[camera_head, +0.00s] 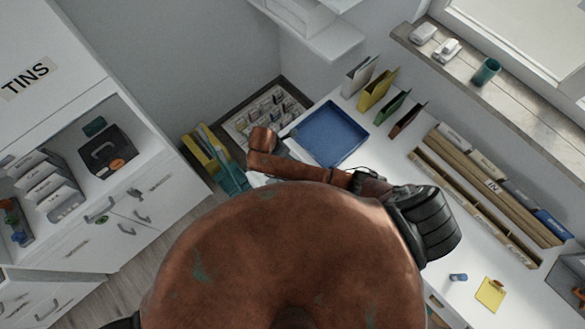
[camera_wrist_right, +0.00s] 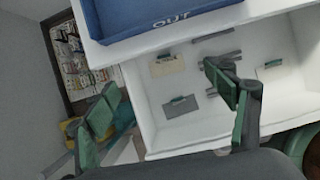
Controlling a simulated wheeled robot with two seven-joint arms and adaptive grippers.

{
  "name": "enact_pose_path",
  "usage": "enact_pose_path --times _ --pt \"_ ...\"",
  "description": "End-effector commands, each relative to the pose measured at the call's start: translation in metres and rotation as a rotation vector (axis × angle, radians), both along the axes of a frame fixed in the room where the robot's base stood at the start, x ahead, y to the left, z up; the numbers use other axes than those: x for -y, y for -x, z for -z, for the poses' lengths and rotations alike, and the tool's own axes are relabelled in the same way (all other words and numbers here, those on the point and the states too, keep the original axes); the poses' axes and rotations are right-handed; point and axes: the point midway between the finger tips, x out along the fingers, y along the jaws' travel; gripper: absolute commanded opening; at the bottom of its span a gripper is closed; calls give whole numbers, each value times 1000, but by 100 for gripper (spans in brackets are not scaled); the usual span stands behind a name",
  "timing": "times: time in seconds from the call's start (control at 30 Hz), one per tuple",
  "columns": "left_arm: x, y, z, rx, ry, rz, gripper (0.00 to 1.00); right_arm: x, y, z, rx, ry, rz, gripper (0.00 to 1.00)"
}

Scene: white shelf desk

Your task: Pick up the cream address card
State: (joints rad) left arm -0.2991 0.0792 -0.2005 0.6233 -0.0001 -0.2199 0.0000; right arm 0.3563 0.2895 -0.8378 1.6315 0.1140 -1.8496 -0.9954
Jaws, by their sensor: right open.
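A cream card (camera_wrist_right: 167,66) with a dark label or clip lies inside a white open compartment (camera_wrist_right: 150,97) under the desk top in the right wrist view. In the head view my own brown arm hides the compartment. My left gripper is not in view.
A blue tray (camera_head: 329,133) marked OUT (camera_wrist_right: 175,22) sits on the desk directly above the compartment. Grey strips (camera_wrist_right: 212,35) lie inside it. The compartment's front edge (camera_wrist_right: 190,153) runs close by my right finger. Yellow and teal folders (camera_head: 212,155) stand left of the desk.

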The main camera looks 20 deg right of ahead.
Motion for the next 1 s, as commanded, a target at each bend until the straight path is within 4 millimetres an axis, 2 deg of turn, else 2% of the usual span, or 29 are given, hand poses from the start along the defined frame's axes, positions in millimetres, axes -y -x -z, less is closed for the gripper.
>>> enact_pose_path --times 0.03,0.1,0.2,0.33,0.57,0.8,1.0 --pt "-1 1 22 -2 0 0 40 0 1 24 -3 0 0 78" --pt "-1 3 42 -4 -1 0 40 0 2 44 -5 1 0 78" --pt "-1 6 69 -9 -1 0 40 0 2 73 -9 1 0 78" --pt "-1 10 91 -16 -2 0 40 0 3 96 -12 0 1 78" --pt "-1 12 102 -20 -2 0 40 3 3 114 -15 1 2 78" --pt "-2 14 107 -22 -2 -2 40 19 -1 151 -16 3 3 78" --pt "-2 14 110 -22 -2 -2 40 26 -3 167 -15 0 2 78"
